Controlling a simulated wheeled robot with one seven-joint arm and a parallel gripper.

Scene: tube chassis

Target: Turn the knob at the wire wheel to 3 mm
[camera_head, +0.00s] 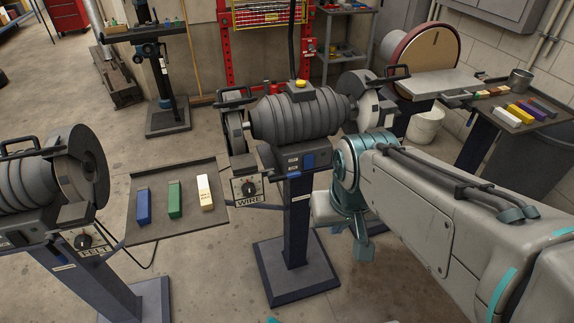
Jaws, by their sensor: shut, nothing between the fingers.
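The knob (248,188) is a small black dial on a pale plate, on the box below the left end of the middle grinder. A WIRE label (250,202) sits under it. Its scale marks and pointer are too small to read. The wire wheel (235,131) is above the knob, partly covered by its guard. My gripper (364,247) hangs at the end of my arm, to the right of the knob and lower in the picture, clearly apart from it. It is shut and empty, with its fingers only partly visible.
The grinder's blue pedestal (297,225) stands between my gripper and the knob in the picture. A tray (150,231) with blue, green and cream bars lies left of the knob. Another grinder with a FELT knob (83,240) is at far left. A disc sander (428,50) stands behind.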

